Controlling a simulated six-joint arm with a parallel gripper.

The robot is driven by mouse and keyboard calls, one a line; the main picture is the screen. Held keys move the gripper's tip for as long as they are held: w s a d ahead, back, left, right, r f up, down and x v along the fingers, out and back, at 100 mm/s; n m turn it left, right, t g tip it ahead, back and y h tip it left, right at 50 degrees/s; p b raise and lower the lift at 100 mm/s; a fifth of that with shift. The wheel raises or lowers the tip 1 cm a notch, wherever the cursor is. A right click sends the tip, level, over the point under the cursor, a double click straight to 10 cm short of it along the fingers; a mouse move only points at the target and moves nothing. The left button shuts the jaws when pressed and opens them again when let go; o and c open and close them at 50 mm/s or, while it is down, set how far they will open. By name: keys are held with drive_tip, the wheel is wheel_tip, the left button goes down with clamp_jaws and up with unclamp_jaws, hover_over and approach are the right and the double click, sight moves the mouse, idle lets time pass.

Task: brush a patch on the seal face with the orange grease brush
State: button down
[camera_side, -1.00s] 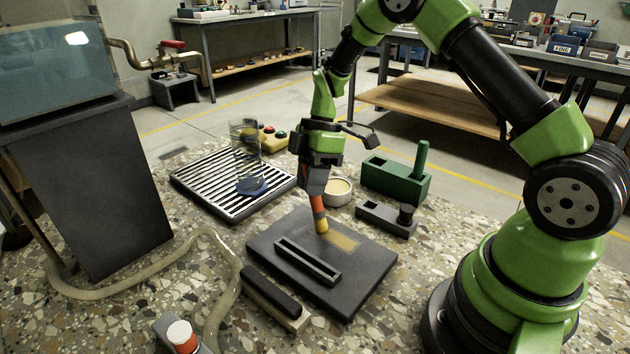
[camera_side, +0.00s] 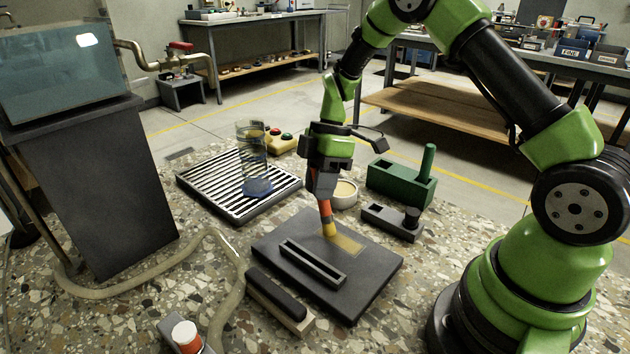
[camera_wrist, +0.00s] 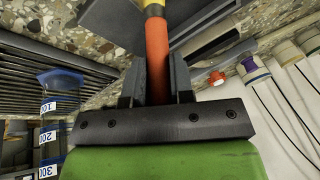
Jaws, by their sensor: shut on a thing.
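My gripper (camera_side: 323,183) is shut on the orange grease brush (camera_side: 325,208), which points down with its yellow bristle end (camera_side: 329,229) at the far part of a dark plate (camera_side: 372,283). A yellowish patch (camera_side: 348,244) shows on the plate beside the bristles. The tip looks to be at the plate surface, but I cannot tell for sure that it touches. In the wrist view the orange handle (camera_wrist: 157,62) stands between the two fingers (camera_wrist: 158,82), and the bristle tip is cut off at the top edge.
A slotted bar (camera_side: 312,262) lies on the plate. Behind are a round pot (camera_side: 344,199), a green block with a handle (camera_side: 400,184), a grey block (camera_side: 388,222) and a grated tray (camera_side: 215,190) holding a clear cylinder (camera_side: 252,160). A hose (camera_side: 130,288) and a black-topped block (camera_side: 277,298) lie in front.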

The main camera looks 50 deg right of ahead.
drive_tip(key=shift+s, duration=0.2)
drive_tip(key=shift+s, duration=1)
drive_tip(key=shift+s, duration=0.1)
drive_tip(key=shift+s, duration=0.9)
drive_tip(key=shift+s, duration=0.1)
drive_tip(key=shift+s, duration=0.9)
drive_tip(key=shift+w, duration=1.05)
drive_tip(key=shift+w, duration=0.1)
